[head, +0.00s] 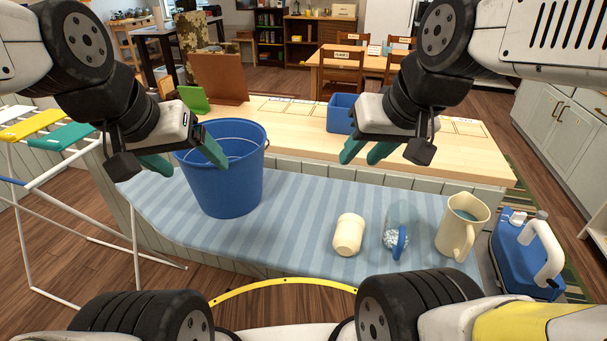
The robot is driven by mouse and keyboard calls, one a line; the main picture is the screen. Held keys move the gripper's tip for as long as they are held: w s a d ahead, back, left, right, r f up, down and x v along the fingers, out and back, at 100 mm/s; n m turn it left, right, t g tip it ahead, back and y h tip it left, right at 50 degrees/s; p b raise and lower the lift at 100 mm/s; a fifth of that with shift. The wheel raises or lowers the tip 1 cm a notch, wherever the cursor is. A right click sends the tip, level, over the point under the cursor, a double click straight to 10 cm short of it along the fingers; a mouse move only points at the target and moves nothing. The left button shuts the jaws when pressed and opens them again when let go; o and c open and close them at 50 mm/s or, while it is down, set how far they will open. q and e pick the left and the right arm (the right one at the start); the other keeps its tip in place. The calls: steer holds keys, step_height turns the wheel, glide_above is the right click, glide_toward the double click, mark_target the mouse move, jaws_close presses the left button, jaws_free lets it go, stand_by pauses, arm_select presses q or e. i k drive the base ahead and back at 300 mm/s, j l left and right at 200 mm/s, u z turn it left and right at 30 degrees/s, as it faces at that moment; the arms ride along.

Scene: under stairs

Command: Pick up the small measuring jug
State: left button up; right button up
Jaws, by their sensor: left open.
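A clear jug with a blue handle (398,240) stands on the striped bench cushion, right of the centre; it looks like the small measuring jug. A cream cup (348,234) is to its left and a cream pitcher (461,227) to its right, both apart from it. My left gripper (190,158) is open and empty, with one finger in front of the blue bucket's upper left side. My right gripper (360,160) shows its two fingers apart and empty, above and behind the cup and jug, in front of the wooden ledge.
The blue bucket (225,185) stands on the striped cushion (290,210). A blue bin (341,112) and a green stand (194,99) are on the wooden ledge (460,155). The cushion between bucket and cup is clear.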

mark_target(402, 219)
steer(key=k+j+z, duration=0.45)
steer(key=k+z, duration=0.15)
steer(key=z, duration=0.15)
